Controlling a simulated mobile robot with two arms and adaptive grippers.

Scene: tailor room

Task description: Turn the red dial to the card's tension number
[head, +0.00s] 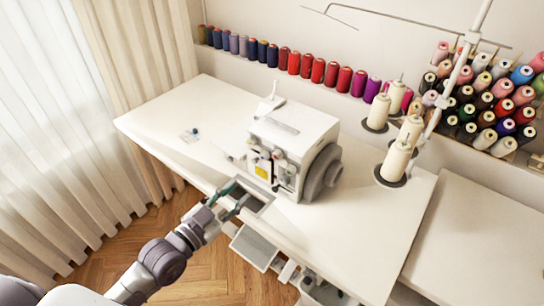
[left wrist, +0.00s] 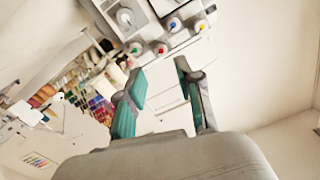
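A white sewing machine (head: 292,135) stands on the white table, with a small yellow patch (head: 262,172) on its front. I cannot make out the tension card. My right gripper is out of view.
Cone threads (head: 396,160) stand on the table right of the machine under a thread stand pole. Spools line the wall ledge behind (head: 317,70). A small item (head: 190,135) lies on the table's left part, which is otherwise mostly clear.

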